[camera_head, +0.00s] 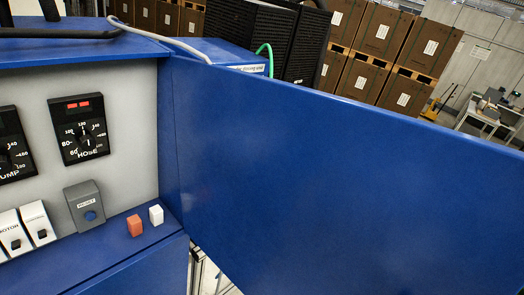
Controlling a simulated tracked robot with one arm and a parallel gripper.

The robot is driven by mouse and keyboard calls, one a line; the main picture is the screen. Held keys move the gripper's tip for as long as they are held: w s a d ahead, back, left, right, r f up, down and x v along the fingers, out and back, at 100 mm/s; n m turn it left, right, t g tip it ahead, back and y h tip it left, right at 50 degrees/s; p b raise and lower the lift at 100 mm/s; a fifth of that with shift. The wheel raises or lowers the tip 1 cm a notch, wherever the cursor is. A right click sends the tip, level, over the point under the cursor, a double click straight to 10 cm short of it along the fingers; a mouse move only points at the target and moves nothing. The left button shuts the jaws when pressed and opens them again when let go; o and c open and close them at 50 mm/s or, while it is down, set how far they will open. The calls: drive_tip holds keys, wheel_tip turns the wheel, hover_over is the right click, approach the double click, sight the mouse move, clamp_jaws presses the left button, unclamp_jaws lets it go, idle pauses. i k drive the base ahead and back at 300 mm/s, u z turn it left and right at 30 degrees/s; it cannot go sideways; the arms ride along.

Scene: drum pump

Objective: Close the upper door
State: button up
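The upper door (340,180) is a large flat blue panel that fills the middle and right of the view. It stands open, swung out from the right side of the control panel recess, with its hinge side near the recess's right edge. The grey control panel (120,120) behind it is uncovered. It carries a black dial marked HOSE (79,128), a second dial (12,150) cut by the left edge, and white switches. My gripper is not visible in this view.
A blue ledge (110,250) below the panel holds an orange block (134,225) and a white block (156,214). A grey hose (165,38) and black housings (265,35) are above and behind. Stacked brown boxes (380,60) and a table (485,115) stand farther back.

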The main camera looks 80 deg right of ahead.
sight(287, 188)
drive_tip(key=u, duration=0.65)
drive_tip(key=k, duration=2.45)
drive_tip(key=z, duration=0.9)
drive_tip(key=i, duration=0.95)
